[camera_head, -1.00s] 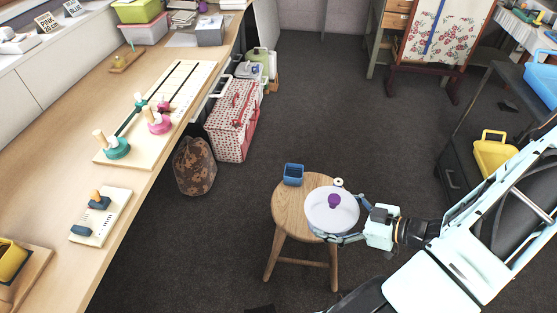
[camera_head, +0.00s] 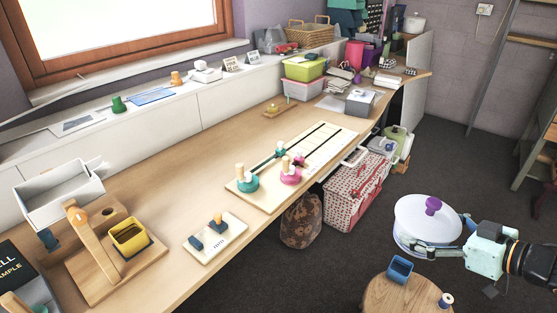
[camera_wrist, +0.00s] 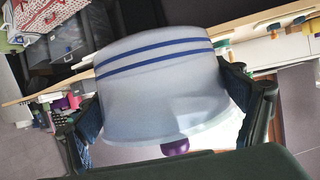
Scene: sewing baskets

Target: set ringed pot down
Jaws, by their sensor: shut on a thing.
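The ringed pot (camera_head: 412,228) is white with a pale lid and a purple knob. In the wrist view the pot (camera_wrist: 165,85) shows two blue rings around its wall and fills the middle of the picture. My gripper (camera_head: 432,246) is shut on the pot, with one dark finger on each side of the wall in the wrist view (camera_wrist: 165,112). The pot is held in the air behind and above the round wooden stool (camera_head: 385,297), apart from it. The lid is on the pot.
A small blue open box (camera_head: 400,268) and a thread spool (camera_head: 445,300) stand on the stool. The long wooden workbench (camera_head: 180,190) at left holds pegged boards, a yellow cup and a white box. A red-patterned case (camera_head: 352,195) stands on the floor beside it.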

